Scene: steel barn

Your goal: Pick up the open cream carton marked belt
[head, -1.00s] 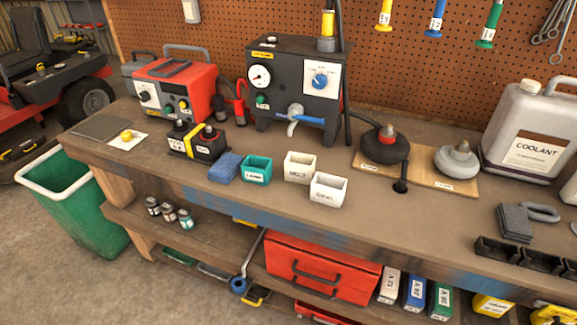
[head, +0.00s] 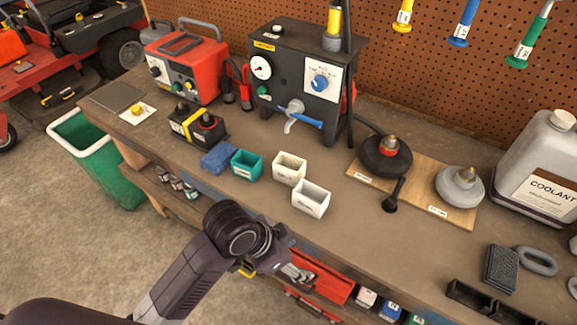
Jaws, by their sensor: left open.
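Two small open pale cartons stand side by side on the workbench (head: 240,205). The rear-left one (head: 289,178) looks cream. The front-right one (head: 309,207) looks whiter and stands near the bench's front edge. Their labels are too small to read, so I cannot tell which is marked belt. My left gripper (head: 297,272) is open and empty. In the picture it is below the cartons, in front of the bench edge, touching neither. My arm hides part of the gripper. My right gripper is not in view.
A black-and-yellow battery (head: 197,124) and dark pump unit (head: 303,75) stand behind. A wooden board (head: 432,183) with two round fittings lies right.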

